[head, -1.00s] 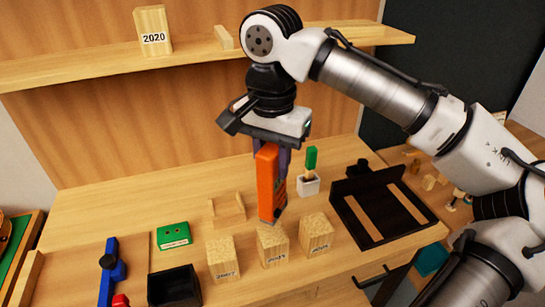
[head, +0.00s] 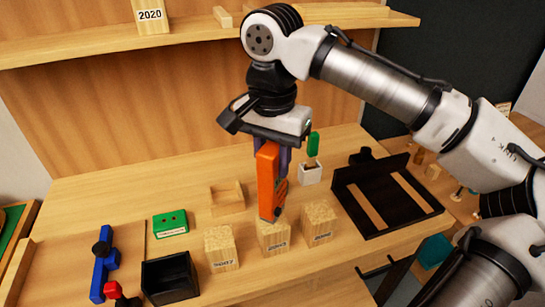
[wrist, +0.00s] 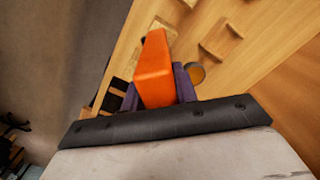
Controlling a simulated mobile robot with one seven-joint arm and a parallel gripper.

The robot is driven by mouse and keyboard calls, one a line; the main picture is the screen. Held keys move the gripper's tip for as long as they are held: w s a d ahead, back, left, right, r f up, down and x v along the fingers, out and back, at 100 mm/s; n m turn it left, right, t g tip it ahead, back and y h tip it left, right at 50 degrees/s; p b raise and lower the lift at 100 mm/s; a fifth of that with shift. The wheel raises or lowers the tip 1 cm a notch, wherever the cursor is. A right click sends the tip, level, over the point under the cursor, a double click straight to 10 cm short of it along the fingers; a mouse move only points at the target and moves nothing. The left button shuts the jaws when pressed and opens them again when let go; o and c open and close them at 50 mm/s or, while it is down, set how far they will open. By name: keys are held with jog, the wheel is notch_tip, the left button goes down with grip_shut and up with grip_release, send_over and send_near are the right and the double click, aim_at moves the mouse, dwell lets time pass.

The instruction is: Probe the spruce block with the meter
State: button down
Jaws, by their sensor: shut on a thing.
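The meter (head: 268,182) is orange with a dark-marked side face. My gripper (head: 273,152) is shut on its upper part, with purple fingers on either side. The meter hangs upright, its lower end at the top of the middle of three pale wooden blocks (head: 273,240); I cannot tell whether it touches. The left block (head: 221,250) reads 2007, and the right block (head: 320,225) has a label too small to read. I cannot tell which is spruce. In the wrist view the orange meter (wrist: 155,70) sits between the purple fingers.
A black open box (head: 170,278), a green box (head: 170,223), a blue tool (head: 104,265) and a wooden tray (head: 227,197) lie to the left. A white holder (head: 311,173) with a green-handled item and a black rack (head: 385,195) are right. A block marked 2020 (head: 150,16) is on the shelf.

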aim_at(272, 145)
jog(key=shift+f, duration=0.45)
dwell(1.8)
notch_tip(272, 145, up, 6)
jog(key=p, duration=0.6)
jog(key=shift+r, duration=0.1)
jog(key=shift+f, duration=0.2)
dwell(0.6)
